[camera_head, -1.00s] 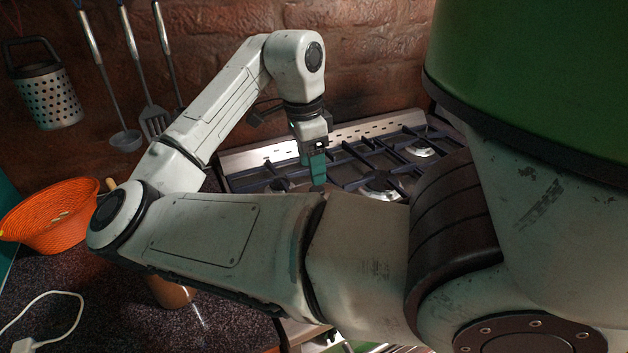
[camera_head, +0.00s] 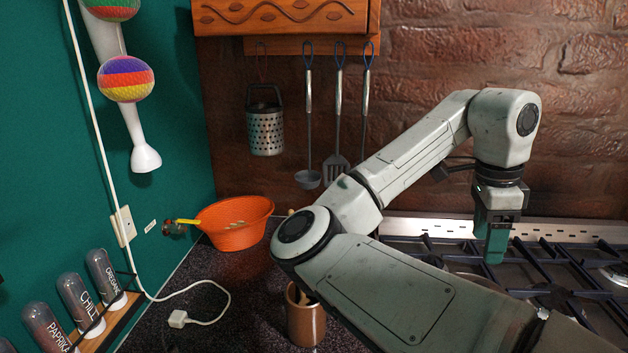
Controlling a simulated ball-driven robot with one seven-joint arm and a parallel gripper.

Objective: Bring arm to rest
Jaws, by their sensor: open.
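My arm reaches from the lower right, bends at an elbow near the middle and rises toward the upper right. My gripper (camera_head: 496,245) hangs from the wrist, pointing down above the left part of the gas stove (camera_head: 560,285). Its teal fingers overlap one another from this side, and nothing shows held between them. Part of the stove is hidden behind my forearm and gripper.
An orange basket (camera_head: 236,226) stands in the counter corner. A brown pot (camera_head: 306,318) stands close to my elbow. A grater (camera_head: 265,132) and several utensils hang on the brick wall. Spice tubes (camera_head: 80,302) and a white cable (camera_head: 190,290) are at left. Dark counter (camera_head: 240,335) is partly clear.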

